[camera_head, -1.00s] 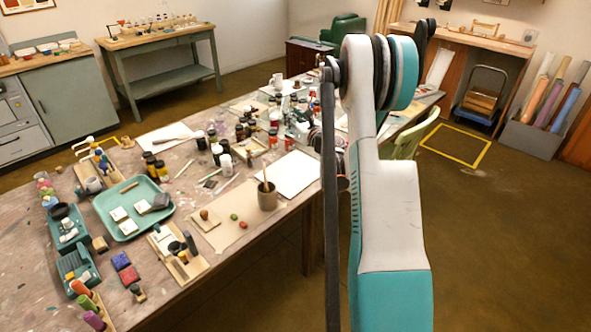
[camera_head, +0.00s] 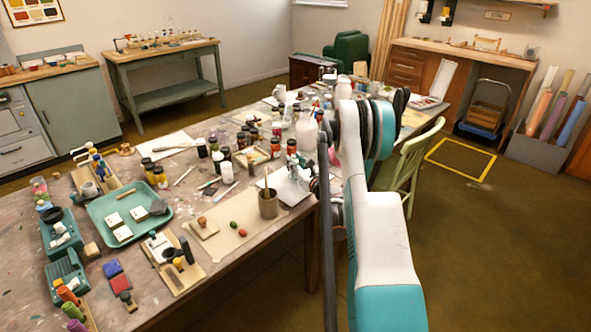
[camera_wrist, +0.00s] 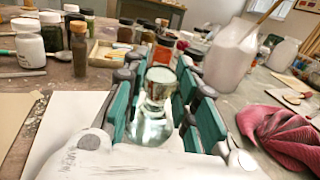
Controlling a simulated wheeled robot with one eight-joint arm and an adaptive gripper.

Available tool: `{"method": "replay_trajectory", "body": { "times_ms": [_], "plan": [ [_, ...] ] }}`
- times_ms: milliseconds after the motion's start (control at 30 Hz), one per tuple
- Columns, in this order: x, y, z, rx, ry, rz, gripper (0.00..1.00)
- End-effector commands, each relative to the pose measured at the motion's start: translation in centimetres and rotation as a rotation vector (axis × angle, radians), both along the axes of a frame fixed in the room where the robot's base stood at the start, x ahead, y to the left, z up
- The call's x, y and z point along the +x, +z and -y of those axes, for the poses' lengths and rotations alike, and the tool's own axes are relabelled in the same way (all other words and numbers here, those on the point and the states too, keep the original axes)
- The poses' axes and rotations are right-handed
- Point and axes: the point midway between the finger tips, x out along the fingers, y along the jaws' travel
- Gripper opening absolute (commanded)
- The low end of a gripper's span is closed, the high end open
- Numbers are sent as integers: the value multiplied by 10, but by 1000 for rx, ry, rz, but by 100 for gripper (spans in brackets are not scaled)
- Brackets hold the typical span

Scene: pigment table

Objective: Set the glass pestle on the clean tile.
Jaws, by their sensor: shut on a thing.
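The glass pestle (camera_wrist: 155,118), a clear glass piece with a rounded flat top, stands between the teal pads of my gripper (camera_wrist: 166,88) in the wrist view. My gripper is shut on it. Its lower end is hidden by my gripper's near parts, so I cannot tell whether it touches anything. Small white tiles (camera_head: 122,233) lie in the green tray (camera_head: 98,204) at the left; I cannot tell which tile is the clean one.
Several bottles (camera_wrist: 78,48) stand beyond my gripper. A cloudy jar with a brush (camera_wrist: 231,62) and a red cloth (camera_wrist: 280,135) are to its right. A white sheet (camera_wrist: 65,112) lies left. A brown cup (camera_head: 268,204) stands near the table's front edge.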

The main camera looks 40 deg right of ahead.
Motion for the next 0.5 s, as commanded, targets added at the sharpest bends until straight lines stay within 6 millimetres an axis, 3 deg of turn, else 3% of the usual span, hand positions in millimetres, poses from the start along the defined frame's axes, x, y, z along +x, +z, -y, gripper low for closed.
{"method": "replay_trajectory", "body": {
  "times_ms": [100, 467, 500],
  "plan": [
    [0, -15, 0, 0, 0, 0, 0],
    [0, -17, 0, 0, 0, 0, 0],
    [0, -17, 0, 0, 0, 0, 33]
  ]
}}
